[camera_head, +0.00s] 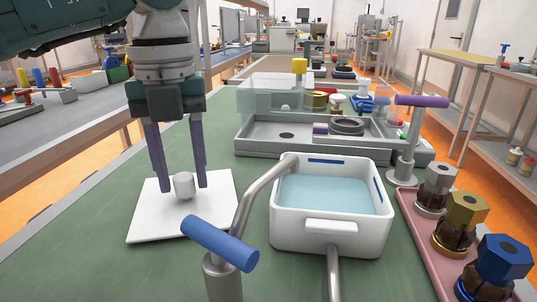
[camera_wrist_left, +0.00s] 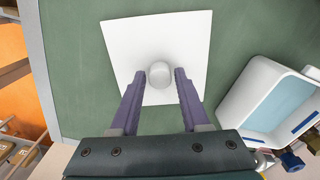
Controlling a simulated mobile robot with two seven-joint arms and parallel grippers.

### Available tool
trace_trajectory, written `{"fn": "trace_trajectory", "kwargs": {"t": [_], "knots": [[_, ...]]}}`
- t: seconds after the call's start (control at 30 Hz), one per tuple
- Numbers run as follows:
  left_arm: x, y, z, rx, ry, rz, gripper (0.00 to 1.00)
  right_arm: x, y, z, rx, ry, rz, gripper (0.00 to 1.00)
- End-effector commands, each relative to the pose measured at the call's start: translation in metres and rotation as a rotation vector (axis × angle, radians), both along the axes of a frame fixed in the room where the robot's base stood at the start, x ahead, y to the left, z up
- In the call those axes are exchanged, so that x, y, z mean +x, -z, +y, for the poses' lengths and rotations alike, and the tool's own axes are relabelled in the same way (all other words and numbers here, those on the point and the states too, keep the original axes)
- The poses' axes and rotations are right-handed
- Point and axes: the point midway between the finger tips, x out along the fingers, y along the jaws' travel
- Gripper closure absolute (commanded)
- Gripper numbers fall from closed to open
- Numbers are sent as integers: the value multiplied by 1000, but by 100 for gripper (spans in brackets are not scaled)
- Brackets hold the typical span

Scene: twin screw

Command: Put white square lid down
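The white square lid (camera_head: 215,213) with its round knob (camera_head: 184,186) lies flat on the green tabletop, at left centre of the head view. It also shows in the left wrist view (camera_wrist_left: 130,45). My left gripper (camera_head: 181,188) points down with its two purple fingers on either side of the knob. In the left wrist view the fingertips (camera_wrist_left: 160,74) flank the knob with a narrow gap on each side, so it looks open around the knob, not clamped. My right gripper is not in view.
A white basin (camera_head: 330,236) of pale blue liquid stands right of the lid, with a blue-handled tap (camera_head: 220,243) in front. A grey tray (camera_head: 315,145) with a clear box sits behind. A pink tray (camera_head: 412,222) with several hex-topped parts is at right. Green surface around the lid is clear.

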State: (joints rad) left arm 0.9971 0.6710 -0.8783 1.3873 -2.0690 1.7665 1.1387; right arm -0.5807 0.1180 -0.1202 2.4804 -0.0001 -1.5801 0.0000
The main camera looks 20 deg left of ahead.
Motion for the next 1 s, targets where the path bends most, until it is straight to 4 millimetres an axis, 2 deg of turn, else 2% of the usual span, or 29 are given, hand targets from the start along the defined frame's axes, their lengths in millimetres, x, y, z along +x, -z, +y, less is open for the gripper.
{"fn": "trace_trajectory", "kwargs": {"t": [0.03,0.13,0.47,0.57,0.8,1.0], "knots": [[0,0,0,0,0,0,47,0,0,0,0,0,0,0],[0,0,0,0,0,0,37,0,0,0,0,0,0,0],[0,-7,0,1,0,-1,37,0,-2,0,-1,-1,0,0],[1,-21,0,-1,1,-4,37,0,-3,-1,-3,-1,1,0],[1,-76,0,0,0,-6,37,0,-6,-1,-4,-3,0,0],[1,-112,0,0,0,-2,37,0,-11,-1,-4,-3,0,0]]}}
